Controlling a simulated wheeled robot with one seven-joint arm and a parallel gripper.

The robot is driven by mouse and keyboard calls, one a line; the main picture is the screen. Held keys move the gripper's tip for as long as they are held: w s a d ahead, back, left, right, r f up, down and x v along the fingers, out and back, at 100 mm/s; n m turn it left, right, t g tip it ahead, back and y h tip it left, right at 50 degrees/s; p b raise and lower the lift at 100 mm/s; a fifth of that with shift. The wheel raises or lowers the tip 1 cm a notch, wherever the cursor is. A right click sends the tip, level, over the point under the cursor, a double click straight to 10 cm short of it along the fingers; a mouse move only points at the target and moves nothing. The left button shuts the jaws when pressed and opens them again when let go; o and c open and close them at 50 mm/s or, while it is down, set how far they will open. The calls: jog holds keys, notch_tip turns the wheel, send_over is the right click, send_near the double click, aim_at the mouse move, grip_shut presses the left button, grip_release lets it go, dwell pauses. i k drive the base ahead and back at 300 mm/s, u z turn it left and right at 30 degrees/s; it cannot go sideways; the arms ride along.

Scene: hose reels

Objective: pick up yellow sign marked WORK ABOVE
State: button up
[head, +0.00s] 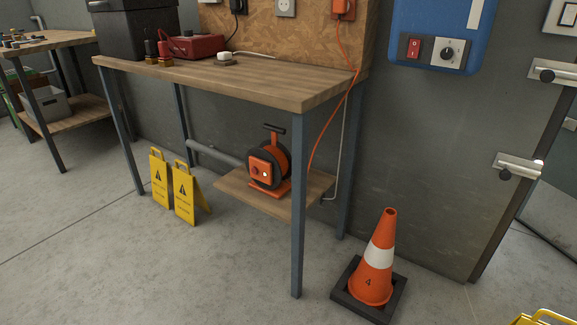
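Two yellow folding signs stand on the concrete floor under the front left part of the workbench. The left sign (160,180) and the right sign (186,195) are upright, close side by side. Each has a handle cut-out at the top and a black triangle with small lettering below. The lettering is too small to read, so I cannot tell which is marked WORK ABOVE. Part of another yellow object (543,318) with a handle-like loop shows at the bottom right corner, mostly cut off. My gripper is not in view.
The wooden workbench (235,82) has dark metal legs and a low shelf holding an orange hose or cable reel (270,165). An orange and white cone (376,260) stands right of the front leg. An orange cable hangs at the bench's right end. The left foreground floor is clear.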

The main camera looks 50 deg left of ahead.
aim_at(188, 192)
jog(key=u, duration=2.5)
